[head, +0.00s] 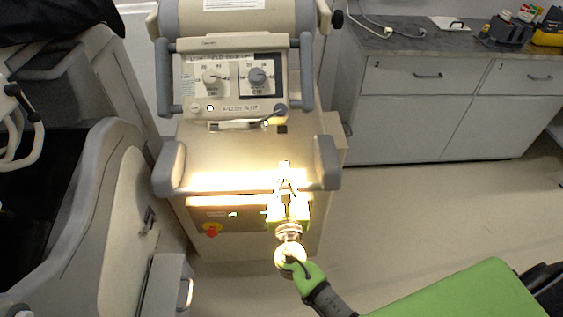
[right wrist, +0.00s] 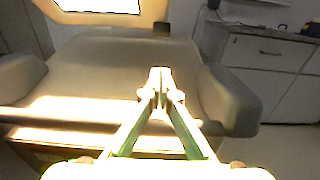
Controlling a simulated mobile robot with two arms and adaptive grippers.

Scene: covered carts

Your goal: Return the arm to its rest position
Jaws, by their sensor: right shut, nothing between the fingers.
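My right gripper (head: 286,166) is in front of the beige cart in the head view, over its lit lower front. Its fingers are shut with nothing between them, and they show in the right wrist view (right wrist: 160,74) pointing at the cart's sloped top. My green and dark right arm comes up from the bottom of the head view. The beige cart (head: 240,158) carries a control panel (head: 233,83) with two knobs. The gripper appears apart from the panel, below and to its right. My left gripper is not in view.
A red button (head: 212,229) sits on the cart's lower front. A large beige machine (head: 130,215) stands close on the left. A white cabinet (head: 415,125) with a grey counter stands at the back right. The floor (head: 420,215) to the right is clear.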

